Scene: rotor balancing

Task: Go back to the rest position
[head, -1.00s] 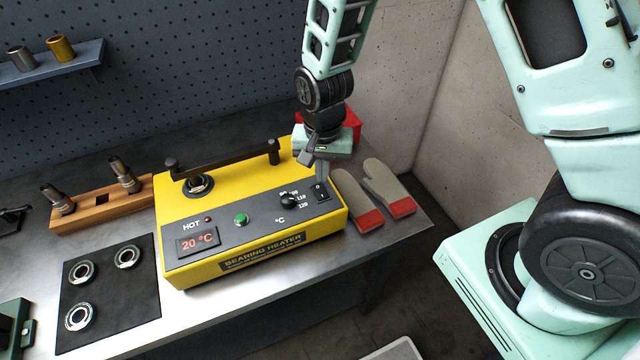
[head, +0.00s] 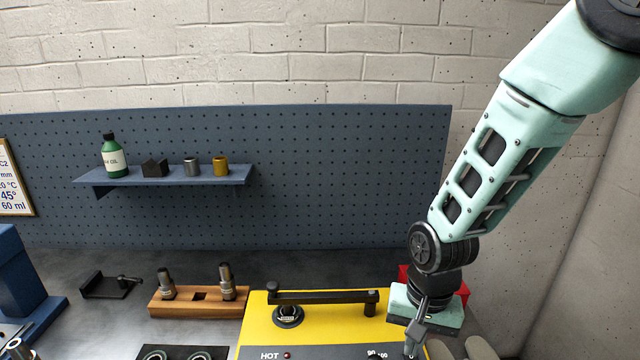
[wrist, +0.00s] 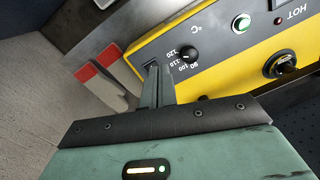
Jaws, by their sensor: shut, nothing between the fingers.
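My gripper (head: 413,345) is over the right end of the yellow bearing heater (head: 262,327), near its dial, with its fingers together and nothing between them. In the wrist view the closed fingers of my gripper (wrist: 154,84) reach to the heater's black control panel (wrist: 186,62), beside the temperature dial. The fingertips cover the spot where the switch sits, and I cannot tell whether they touch it. A bearing (head: 288,315) is on the heater under the black bar (head: 325,297).
Two gloves with red cuffs (wrist: 97,68) lie beside the heater. A red box (head: 404,275) is behind my gripper. A wooden block with metal pieces (head: 200,309) stands left of the heater. A wall shelf (head: 220,180) holds a bottle and small parts. Space above the bench is clear.

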